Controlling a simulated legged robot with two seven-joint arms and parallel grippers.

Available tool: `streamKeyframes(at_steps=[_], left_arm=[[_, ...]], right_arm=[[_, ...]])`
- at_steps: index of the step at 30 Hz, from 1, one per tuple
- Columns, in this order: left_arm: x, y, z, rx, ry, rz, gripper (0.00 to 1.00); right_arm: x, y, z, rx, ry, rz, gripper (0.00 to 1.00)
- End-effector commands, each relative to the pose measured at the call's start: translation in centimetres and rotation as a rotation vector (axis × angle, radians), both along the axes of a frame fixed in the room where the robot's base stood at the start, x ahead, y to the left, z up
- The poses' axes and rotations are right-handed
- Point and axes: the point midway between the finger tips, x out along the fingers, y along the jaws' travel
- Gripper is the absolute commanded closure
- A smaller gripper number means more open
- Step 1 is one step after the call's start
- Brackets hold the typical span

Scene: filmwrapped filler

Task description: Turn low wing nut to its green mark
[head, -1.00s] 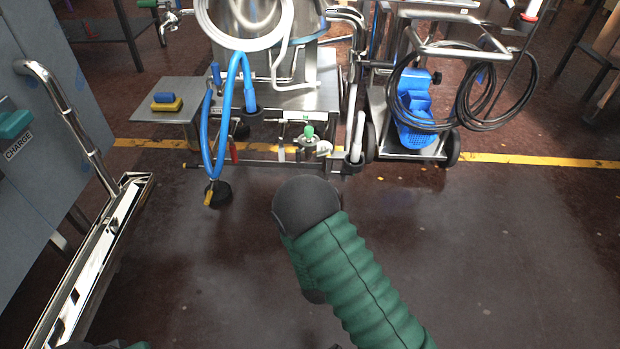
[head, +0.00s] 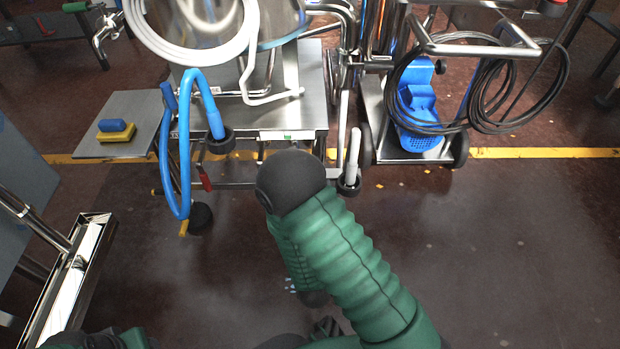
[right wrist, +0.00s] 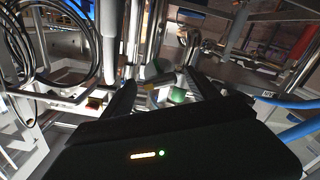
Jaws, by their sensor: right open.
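My right gripper (right wrist: 157,80) is open in the right wrist view, its two dark fingers pointing at the low metalwork of a steel trolley. Between and just beyond the fingers are a small green part (right wrist: 177,95), a grey rounded part (right wrist: 154,69) and a pale piece. I cannot tell which of these is the wing nut or its mark, or whether a finger touches any of them. In the head view my right arm hides this low spot, and I cannot make out its gripper. My left gripper is not in view.
The steel trolley (head: 300,120) carries a blue hose (head: 184,170) hanging at its left. A cart with a blue unit (head: 417,105) and coiled black cable (head: 490,95) stands at right. A grey side plate (head: 120,108) holds a sponge. Floor at right is clear.

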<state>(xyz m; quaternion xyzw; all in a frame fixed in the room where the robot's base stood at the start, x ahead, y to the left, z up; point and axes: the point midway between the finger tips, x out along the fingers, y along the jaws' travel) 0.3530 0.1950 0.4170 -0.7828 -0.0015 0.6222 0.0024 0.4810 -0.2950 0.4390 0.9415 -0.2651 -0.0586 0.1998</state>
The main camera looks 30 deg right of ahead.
Motion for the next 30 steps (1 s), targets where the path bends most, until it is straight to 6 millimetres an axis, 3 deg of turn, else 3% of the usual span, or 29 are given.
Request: streamKeyframes(at_steps=[9, 23, 30], left_arm=[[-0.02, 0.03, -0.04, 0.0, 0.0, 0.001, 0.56], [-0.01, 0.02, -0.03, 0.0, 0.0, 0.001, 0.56], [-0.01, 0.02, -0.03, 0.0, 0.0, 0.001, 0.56]], right_arm=[[-0.15, -0.08, -0.08, 0.003, 0.001, 0.0, 0.32], [-0.12, -0.06, -0.1, 0.003, 0.001, 0.0, 0.92], [-0.12, -0.02, -0.12, 0.018, -0.008, 0.001, 0.93]])
